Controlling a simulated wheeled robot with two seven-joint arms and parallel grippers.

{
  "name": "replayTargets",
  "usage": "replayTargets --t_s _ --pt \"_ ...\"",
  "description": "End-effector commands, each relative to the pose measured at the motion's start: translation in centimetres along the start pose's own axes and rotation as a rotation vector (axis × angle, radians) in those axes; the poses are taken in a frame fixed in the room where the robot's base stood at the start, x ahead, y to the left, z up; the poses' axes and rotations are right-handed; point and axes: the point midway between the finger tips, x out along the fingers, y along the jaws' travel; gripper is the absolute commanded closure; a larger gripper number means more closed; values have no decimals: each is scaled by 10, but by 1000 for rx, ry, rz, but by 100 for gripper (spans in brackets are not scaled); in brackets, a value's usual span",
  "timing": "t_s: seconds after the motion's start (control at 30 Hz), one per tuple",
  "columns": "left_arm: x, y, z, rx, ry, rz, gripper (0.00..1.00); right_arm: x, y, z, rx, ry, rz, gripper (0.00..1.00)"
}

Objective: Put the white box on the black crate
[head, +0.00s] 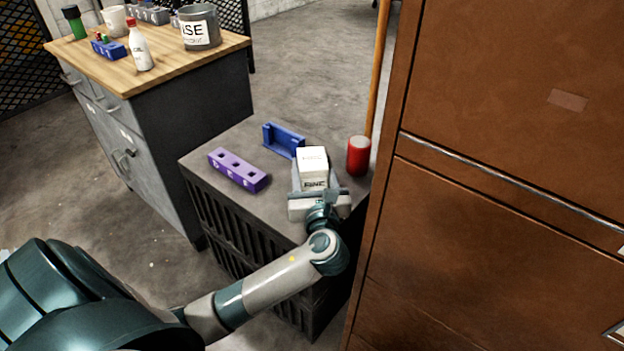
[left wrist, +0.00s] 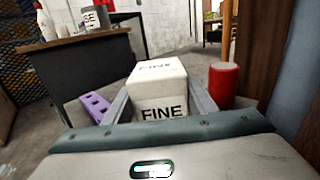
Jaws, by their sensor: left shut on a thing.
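The white box (head: 313,165) with "FINE" lettering is between the fingers of my left gripper (head: 312,180), which is shut on it. The box also shows upright in the left wrist view (left wrist: 159,90), with a finger on each side. The black crate (head: 222,222) has a flat grey-brown top and slatted dark sides. The gripper and box are over the right part of the crate's top. I cannot tell whether the box touches the top, as its base is hidden by the gripper. My right gripper is not in view.
On the crate top are a purple block with holes (head: 239,169), a blue bracket (head: 284,140) and a red cylinder (head: 358,156). A brown cabinet (head: 500,200) stands close on the right. A workbench (head: 160,80) with bottles and a grey bucket (head: 199,27) is at left.

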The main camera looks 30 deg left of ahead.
Motion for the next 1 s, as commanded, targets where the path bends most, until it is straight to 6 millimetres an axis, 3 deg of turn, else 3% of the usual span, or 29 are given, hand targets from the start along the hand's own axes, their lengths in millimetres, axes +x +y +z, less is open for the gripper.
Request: replayTargets --t_s 0.4,0.87,0.9,0.97,1.0 --pt "0 0 -36 3 0 0 74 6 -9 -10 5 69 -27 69" --pt "0 0 -40 1 0 1 74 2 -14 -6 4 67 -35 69" --pt "0 0 -40 1 0 1 42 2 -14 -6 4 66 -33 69" --pt "0 0 -40 1 0 1 30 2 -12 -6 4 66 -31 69" --pt "0 0 -40 1 0 1 30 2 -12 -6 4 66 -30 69"
